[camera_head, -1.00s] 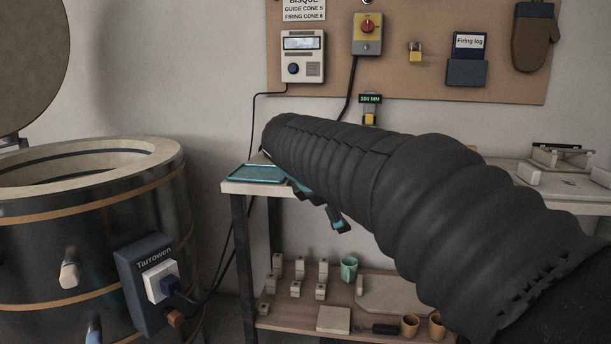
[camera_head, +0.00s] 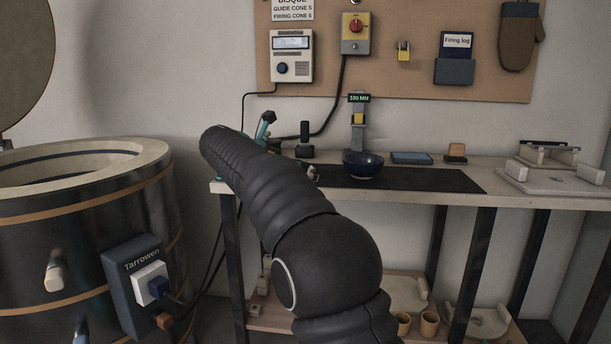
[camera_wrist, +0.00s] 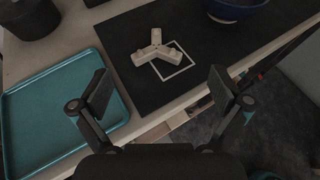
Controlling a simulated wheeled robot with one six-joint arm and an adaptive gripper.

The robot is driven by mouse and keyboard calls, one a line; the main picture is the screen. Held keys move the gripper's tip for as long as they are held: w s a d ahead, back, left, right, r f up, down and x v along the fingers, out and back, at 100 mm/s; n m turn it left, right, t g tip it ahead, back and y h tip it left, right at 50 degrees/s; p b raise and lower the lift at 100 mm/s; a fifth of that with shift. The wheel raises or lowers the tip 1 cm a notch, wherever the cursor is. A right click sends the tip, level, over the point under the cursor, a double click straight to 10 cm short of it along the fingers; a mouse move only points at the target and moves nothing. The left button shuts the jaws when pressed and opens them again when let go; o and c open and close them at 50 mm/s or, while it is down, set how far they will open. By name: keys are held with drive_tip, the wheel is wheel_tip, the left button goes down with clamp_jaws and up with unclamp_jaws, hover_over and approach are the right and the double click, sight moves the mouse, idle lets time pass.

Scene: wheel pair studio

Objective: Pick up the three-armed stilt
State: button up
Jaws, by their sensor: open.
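The three-armed stilt (camera_wrist: 157,49) is a pale, Y-shaped piece in the wrist view. It lies on a black mat (camera_wrist: 115,48), at the upper corner of a white square outline (camera_wrist: 171,73). My gripper (camera_wrist: 163,85) is open and empty, with its two fingers spread wide. In the picture the fingertips lie below the stilt, left and right of it, apart from it. In the head view my arm hides most of the stilt's surroundings, and I cannot make the stilt out clearly there.
A teal tray (camera_wrist: 62,142) lies left of the mat. A dark blue bowl (camera_head: 363,165) stands on the mat to the right. A height gauge (camera_head: 358,125) stands behind it. A kiln (camera_head: 85,250) with its lid up stands left of the bench. The mat's right part is clear.

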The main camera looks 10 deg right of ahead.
drive_tip(key=x, duration=0.3)
drive_tip(key=shift+a+b+x, duration=0.25)
drive_tip(key=shift+b+x, duration=0.2)
drive_tip(key=shift+x, duration=2.2)
drive_tip(key=shift+w+f, duration=0.15)
drive_tip(key=shift+f, duration=0.05)
drive_tip(key=c, duration=1.1)
